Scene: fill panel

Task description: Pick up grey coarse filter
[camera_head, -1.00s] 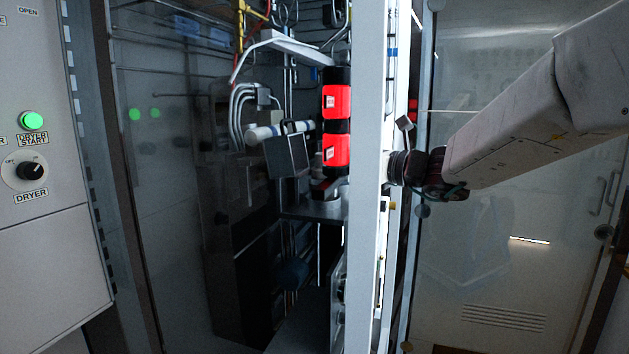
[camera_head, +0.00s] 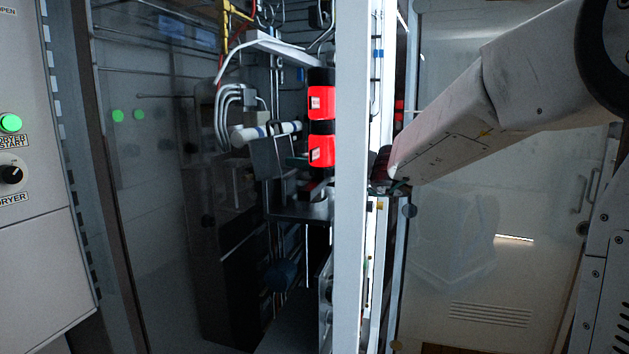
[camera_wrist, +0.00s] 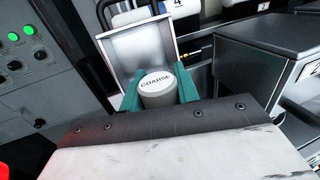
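The grey coarse filter (camera_wrist: 157,90) is a round, light grey cylinder with "COARSE" on its top face, seen in the wrist view. My gripper (camera_wrist: 158,90) has one green finger on each side of it, very close to its sides. Whether both fingers press on it cannot be told. The filter cannot be made out there.
A dark box (camera_wrist: 272,40) is close on the right. In the head view, two red cylinders (camera_head: 322,103) and a grey vertical post (camera_head: 351,200) stand near my arm. The dryer panel (camera_head: 40,255) is at the left.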

